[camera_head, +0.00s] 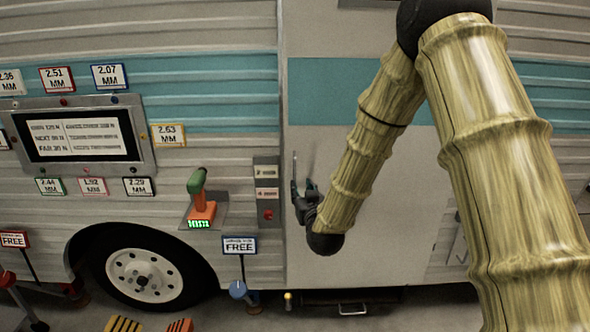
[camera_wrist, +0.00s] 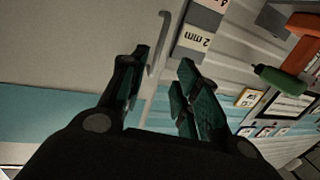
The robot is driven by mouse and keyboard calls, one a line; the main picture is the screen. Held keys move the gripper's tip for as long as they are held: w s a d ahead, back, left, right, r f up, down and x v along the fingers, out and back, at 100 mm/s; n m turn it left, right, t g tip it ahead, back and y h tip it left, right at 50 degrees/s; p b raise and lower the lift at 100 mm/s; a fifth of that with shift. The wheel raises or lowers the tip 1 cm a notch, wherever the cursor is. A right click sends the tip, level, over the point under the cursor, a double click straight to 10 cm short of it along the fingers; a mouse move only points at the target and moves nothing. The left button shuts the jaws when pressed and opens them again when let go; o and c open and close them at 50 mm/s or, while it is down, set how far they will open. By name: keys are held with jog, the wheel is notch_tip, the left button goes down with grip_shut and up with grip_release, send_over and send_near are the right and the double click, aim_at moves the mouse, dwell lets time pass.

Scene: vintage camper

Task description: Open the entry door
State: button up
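The entry door (camera_head: 350,90) is a pale panel with a teal band in the camper's side. It looks shut against the wall. Its handle is a thin grey upright bar near the door's left edge, seen in the head view (camera_head: 295,166) and the wrist view (camera_wrist: 156,72). My gripper (camera_head: 303,192) is at the handle, low on the door's left side. In the wrist view, my gripper (camera_wrist: 165,62) has its fingers spread apart, with the bar between them. I cannot tell whether either finger touches it.
A grey labelled strip (camera_head: 266,192) stands just left of the door edge. Further left are an orange lever with a green grip (camera_head: 201,196), a display panel (camera_head: 78,136) and a wheel (camera_head: 144,275). A step (camera_head: 352,308) lies below the door.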

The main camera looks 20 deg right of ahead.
aim_at(295, 167)
jog(key=shift+t, duration=0.3)
jog(key=w, duration=0.3)
jog(key=w+r+p, duration=0.1)
jog(key=w, duration=0.3)
jog(key=w+d+r, duration=0.1)
jog(key=w, duration=0.3)
jog(key=shift+w+d+p, duration=0.1)
jog(key=shift+w+p, duration=0.15)
jog(key=shift+p, duration=0.1)
grip_shut()
